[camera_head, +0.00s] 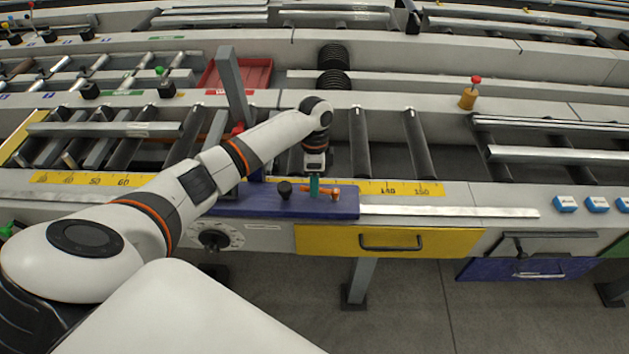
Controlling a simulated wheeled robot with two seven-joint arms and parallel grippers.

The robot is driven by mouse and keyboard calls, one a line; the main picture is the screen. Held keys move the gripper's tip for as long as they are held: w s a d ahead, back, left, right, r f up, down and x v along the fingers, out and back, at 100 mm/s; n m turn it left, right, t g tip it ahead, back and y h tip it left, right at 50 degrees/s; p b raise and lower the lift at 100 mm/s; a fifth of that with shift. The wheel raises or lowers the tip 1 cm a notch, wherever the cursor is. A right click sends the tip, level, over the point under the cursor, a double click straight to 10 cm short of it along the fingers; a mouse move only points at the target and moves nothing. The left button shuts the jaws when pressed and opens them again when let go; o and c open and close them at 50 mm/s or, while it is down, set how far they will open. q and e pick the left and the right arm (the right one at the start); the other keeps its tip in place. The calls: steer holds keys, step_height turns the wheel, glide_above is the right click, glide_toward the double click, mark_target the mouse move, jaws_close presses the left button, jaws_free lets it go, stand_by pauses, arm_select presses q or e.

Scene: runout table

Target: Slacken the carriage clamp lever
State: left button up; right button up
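The blue carriage (255,204) sits on the front rail of the runout table. On its top is an orange clamp lever (334,193), whose right end shows. A black knob (285,189) stands to the left of the lever. My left gripper (315,187) points down at the lever, with a teal part at its tip overlapping the lever's middle. The gripper hides part of the lever. Whether its fingers are closed on it or only close to it, I cannot tell. My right gripper is not in view.
A yellow scale (400,189) runs behind the carriage. Below are a dial (214,237), a yellow drawer (390,242) and a blue drawer (530,268). Blue blocks (566,204) lie at the right. Rollers (420,143) and a grey post (233,88) stand behind.

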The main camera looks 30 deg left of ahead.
arm_select(q)
steer(key=shift+f, duration=0.45)
steer(key=shift+c, duration=0.5)
jaws_close()
